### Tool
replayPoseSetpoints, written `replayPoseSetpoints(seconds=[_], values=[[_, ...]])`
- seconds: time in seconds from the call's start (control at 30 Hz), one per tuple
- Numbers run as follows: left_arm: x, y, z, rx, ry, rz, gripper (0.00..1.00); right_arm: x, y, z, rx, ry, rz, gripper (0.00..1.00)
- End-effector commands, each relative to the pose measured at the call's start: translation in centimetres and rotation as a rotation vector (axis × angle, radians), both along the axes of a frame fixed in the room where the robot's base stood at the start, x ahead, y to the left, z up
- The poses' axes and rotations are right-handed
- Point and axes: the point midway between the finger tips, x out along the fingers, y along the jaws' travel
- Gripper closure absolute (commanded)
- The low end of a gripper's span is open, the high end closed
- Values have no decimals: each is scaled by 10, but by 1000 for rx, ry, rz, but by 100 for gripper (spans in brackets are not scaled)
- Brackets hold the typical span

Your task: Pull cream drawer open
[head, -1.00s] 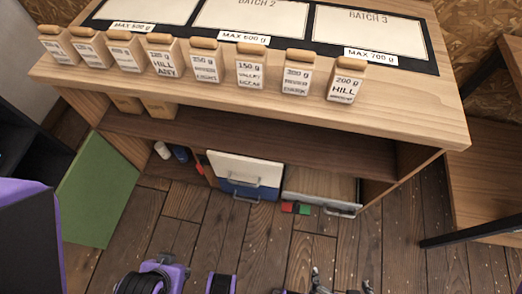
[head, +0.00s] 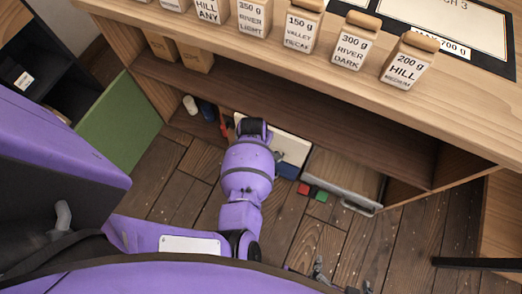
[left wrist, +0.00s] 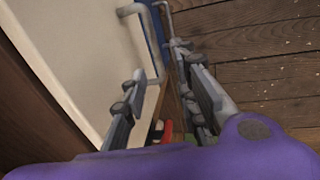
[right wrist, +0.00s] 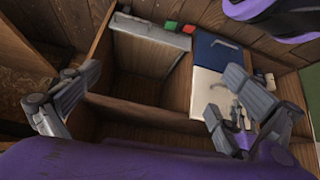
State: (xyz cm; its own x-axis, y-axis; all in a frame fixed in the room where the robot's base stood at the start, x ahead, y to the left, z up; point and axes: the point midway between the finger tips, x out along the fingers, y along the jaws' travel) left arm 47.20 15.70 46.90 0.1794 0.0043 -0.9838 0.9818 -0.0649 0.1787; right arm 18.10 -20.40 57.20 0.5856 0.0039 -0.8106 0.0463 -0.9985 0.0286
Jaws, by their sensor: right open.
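The cream drawer (head: 288,142) sits low in the bench's shelf, partly hidden behind my left arm in the head view. Its pale front (left wrist: 75,45) and grey bar handle (left wrist: 143,38) show close in the left wrist view. My left gripper (left wrist: 160,65) is at this handle with its fingers apart, and the handle's lower end lies between or just beyond the fingertips. I cannot tell whether they touch. The cream front (right wrist: 208,92) also shows in the right wrist view. My right gripper (head: 341,277) is open and empty, away from the drawers above the floor.
A blue drawer (right wrist: 215,52) adjoins the cream one. A wooden drawer (head: 343,180) to the right stands out from the shelf. Red (head: 304,188) and green (head: 321,196) blocks lie near it. A green panel (head: 118,122) stands left. Labelled bags line the bench top.

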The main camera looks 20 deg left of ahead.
Motion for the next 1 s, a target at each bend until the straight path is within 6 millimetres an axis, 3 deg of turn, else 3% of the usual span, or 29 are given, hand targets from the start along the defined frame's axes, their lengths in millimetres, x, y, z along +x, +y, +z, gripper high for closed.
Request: replayPoseSetpoints(seconds=[0.17,0.6,0.97,1.0], values=[[8,-11,-11,-17,-1,21,73,-3,0,-5,0,8,0,0],[20,-10,-72,-16,-3,18,73,-3,3,-21,4,14,5,0],[22,-10,-77,-16,-5,19,73,-2,4,-22,6,13,7,0],[22,-10,-77,-16,-5,19,77,-2,4,-22,6,13,7,0]])
